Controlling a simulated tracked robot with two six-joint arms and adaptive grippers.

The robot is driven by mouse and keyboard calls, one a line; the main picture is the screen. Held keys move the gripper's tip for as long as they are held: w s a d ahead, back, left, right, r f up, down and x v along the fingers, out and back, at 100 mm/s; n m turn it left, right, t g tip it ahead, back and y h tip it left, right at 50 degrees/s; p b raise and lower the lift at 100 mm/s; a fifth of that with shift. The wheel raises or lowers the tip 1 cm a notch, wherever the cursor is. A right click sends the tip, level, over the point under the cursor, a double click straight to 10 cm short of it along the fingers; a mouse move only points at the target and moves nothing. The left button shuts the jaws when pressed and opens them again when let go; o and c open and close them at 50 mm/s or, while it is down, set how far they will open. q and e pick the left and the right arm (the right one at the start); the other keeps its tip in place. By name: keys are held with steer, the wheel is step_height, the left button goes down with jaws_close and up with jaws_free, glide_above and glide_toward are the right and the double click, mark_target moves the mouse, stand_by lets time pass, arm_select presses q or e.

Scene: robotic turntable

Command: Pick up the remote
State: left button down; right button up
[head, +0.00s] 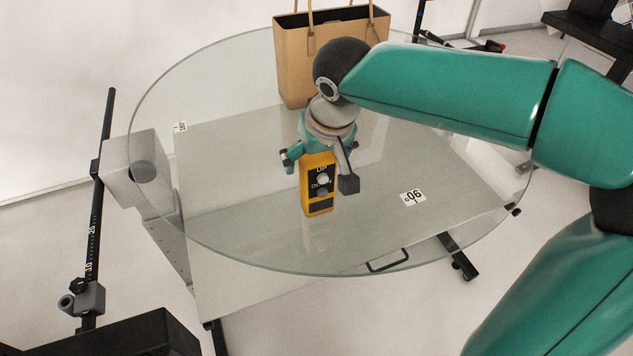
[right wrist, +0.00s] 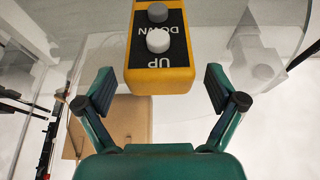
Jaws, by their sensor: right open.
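The remote (head: 318,184) is yellow with a black face, marked UP and DOWN, with a light and a dark grey button. It stands upright on the round glass turntable (head: 235,225). My right gripper (head: 318,182) is at the remote's upper part, with a finger showing on each side in the head view. In the right wrist view the remote (right wrist: 160,75) extends from the top edge, and its UP end lies between the open fingers of the gripper (right wrist: 159,90). Gaps show on both sides, so neither finger touches it. My left gripper is not in view.
A tan handbag (head: 292,68) stands on the glass behind my right gripper; it also shows in the right wrist view (right wrist: 128,118). A 90° label (head: 413,198) lies right of the remote. A black ruled post (head: 97,215) stands at left. The glass in front is clear.

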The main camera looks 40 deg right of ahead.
steer(key=shift+x, duration=1.2)
steer(key=c, duration=1.3)
steer(key=shift+r, duration=0.15)
steer(key=shift+c, duration=0.2)
